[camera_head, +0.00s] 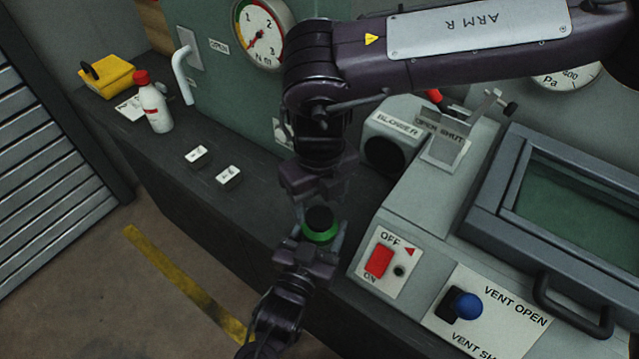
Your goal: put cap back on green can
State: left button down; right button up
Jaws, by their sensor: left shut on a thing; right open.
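The green can (321,236) is held upright or nearly so between the fingers of my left gripper (318,245), whose arm rises from the bottom of the picture. Only a green band of it shows, and its lower part is hidden by the gripper. A black round piece (319,216), which looks like the cap, sits at the top of the green band. I cannot tell whether it is fully seated. My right gripper (319,200) points down from above, open, just over the black piece. Its arm, marked ARM R, comes in from the right.
A red and white bottle (154,108), a yellow object (107,77) and two small white boxes (197,157) (229,177) stand on the dark bench. A red switch (379,261) and a blue vent knob (467,305) are close on the right. The bench's left front is free.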

aim_at(319, 216)
jog(key=shift+f, duration=1.55)
jog(key=c, duration=1)
jog(key=shift+m, duration=0.9)
jog(key=shift+c, duration=0.2)
jog(key=o, duration=1.2)
jog(key=shift+r, duration=0.15)
notch_tip(319, 216, up, 12)
jog(key=shift+f, duration=0.1)
